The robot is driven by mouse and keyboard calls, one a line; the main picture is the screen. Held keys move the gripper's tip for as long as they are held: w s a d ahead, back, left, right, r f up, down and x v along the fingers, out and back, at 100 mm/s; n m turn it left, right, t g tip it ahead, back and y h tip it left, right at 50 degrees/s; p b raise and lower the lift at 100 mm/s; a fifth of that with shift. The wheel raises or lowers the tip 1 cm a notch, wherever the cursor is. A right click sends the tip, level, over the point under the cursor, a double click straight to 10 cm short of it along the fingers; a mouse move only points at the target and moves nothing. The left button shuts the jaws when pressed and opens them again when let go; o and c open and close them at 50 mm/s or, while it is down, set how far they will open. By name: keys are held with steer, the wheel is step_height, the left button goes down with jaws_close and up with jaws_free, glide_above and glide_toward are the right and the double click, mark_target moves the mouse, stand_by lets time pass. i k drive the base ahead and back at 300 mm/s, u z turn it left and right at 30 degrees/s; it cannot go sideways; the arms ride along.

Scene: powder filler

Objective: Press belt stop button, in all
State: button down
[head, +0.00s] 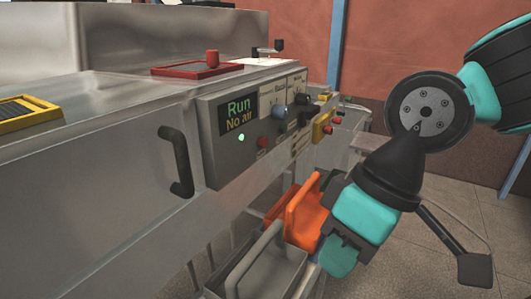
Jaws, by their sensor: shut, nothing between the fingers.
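The control panel (222,168) is on the front of the steel machine, left of my arm. Its display (238,114) reads "Run" and "No air". A green light (241,137) glows below it. A red button (263,142) is low on the panel. Farther along are a yellow box (319,131) and small red buttons (337,120). The labels are too small to read, so I cannot tell which is the belt stop button. My gripper (343,243) is below and right of the panel, apart from the buttons. It is shut and empty; its fingertips are not clearly seen.
A black handle (177,162) sticks out from the machine front. Handled bins, grey (262,275) and orange (304,215), stand below the panel beside my gripper. A red-framed hatch (190,70) and a yellow-framed one (30,117) are on top. Open floor lies at right.

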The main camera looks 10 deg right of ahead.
mark_target(263, 142)
steer(key=z, duration=1.45)
steer(key=k, duration=0.65)
steer(key=u, duration=1.1)
steer(key=i, duration=0.5)
steer(key=u, duration=0.05)
